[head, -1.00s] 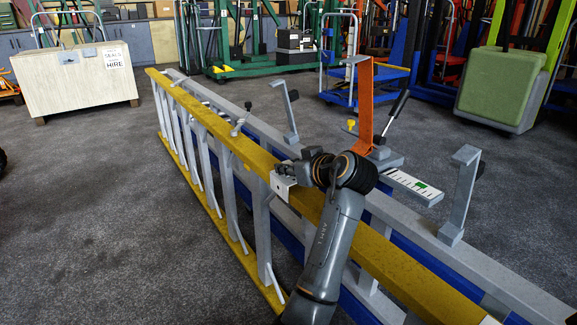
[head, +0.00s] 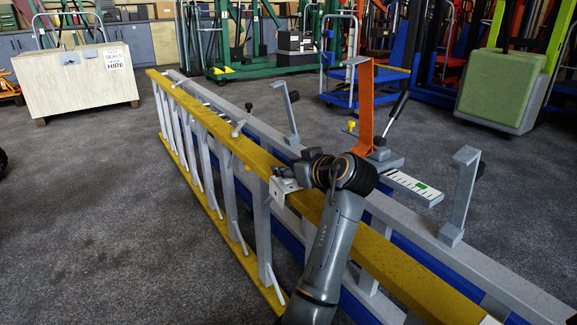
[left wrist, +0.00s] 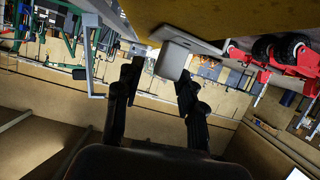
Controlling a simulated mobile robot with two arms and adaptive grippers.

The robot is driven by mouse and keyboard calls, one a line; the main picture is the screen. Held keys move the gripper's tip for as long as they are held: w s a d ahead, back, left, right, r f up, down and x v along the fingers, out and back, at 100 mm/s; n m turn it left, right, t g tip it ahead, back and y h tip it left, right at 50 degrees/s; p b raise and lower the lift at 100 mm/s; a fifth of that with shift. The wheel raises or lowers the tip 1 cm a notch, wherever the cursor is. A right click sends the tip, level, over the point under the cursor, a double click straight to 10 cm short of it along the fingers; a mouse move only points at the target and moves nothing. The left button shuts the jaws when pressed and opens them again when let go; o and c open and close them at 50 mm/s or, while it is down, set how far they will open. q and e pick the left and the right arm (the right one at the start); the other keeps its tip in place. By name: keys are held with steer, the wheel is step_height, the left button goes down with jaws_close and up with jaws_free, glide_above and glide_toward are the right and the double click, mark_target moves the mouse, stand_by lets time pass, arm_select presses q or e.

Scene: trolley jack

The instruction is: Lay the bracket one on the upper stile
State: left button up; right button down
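The ladder lies on its side, and its yellow upper stile (head: 228,142) runs from back left to front right. A small light-grey metal bracket (head: 283,190) is at the near side of this stile, beside my left gripper (head: 287,171). In the left wrist view the bracket (left wrist: 173,60) shows as a grey block and plate against the underside of the yellow stile (left wrist: 215,15). My left gripper's dark fingers (left wrist: 158,82) stand apart on either side of the block, with a gap at the left finger. Whether the bracket rests fully on the stile cannot be told. My right gripper is not in view.
A grey upright post (head: 460,196) and a farther one (head: 288,110) rise behind the ladder. A marked white plate (head: 413,186) sticks out nearby. The floor to the left is clear.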

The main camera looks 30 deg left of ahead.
arm_select(q)
steer(key=shift+d+f, duration=0.1)
steer(key=shift+f, duration=1.15)
step_height(320, 180, up, 13)
steer(key=shift+f, duration=0.15)
